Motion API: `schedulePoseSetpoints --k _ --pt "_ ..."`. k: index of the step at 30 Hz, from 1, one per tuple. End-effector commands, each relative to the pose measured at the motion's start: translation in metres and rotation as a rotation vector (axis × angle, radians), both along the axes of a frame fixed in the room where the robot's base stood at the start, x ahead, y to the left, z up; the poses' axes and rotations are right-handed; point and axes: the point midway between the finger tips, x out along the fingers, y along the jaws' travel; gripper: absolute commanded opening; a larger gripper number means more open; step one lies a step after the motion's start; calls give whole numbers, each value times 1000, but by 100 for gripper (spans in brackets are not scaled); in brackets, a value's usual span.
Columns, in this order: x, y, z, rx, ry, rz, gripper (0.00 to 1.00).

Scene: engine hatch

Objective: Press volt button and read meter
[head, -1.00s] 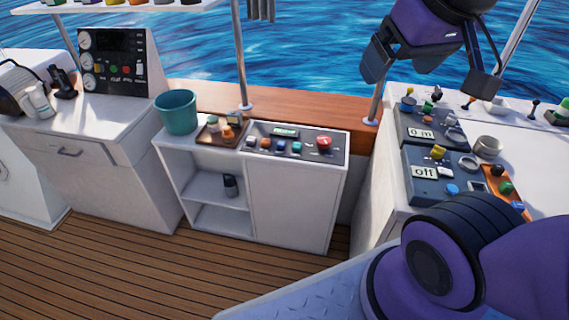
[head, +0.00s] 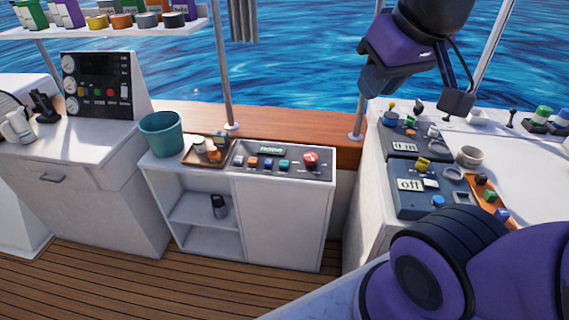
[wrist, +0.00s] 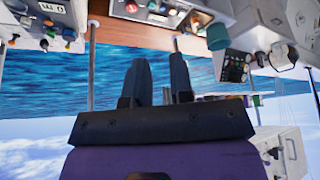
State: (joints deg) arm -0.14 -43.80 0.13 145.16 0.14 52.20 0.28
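No button label is readable as volt. The middle console panel (head: 255,171) has a small green display (head: 271,150), its text too small to read, a row of coloured buttons and a red knob (head: 310,159). On the right counter, one blue-grey panel (head: 400,202) has a display (head: 409,185) reading "off", a yellow knob (head: 422,163) and a blue button (head: 438,201). The panel behind it has a display (head: 404,147) that seems to read "0 m". My gripper (head: 415,92) is open and empty, raised above the right counter's back; its fingers (wrist: 160,80) stand apart in the wrist view.
A black gauge panel (head: 97,84) stands on the left counter. A teal bucket (head: 161,136) and a brown tray (head: 196,158) sit beside the middle console. Metal posts (head: 222,70) rise from the wooden ledge. An upper shelf (head: 110,30) holds coloured items. Deck floor is clear at front left.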

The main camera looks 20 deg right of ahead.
Motion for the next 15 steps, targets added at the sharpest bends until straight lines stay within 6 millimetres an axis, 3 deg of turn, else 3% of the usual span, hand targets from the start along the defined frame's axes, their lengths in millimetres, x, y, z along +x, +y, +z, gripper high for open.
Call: schedulePoseSetpoints --k 1,3,15 --pt "0 0 0 0 0 0 10" --pt "0 0 0 0 0 0 0" --pt "0 0 0 0 0 0 0"
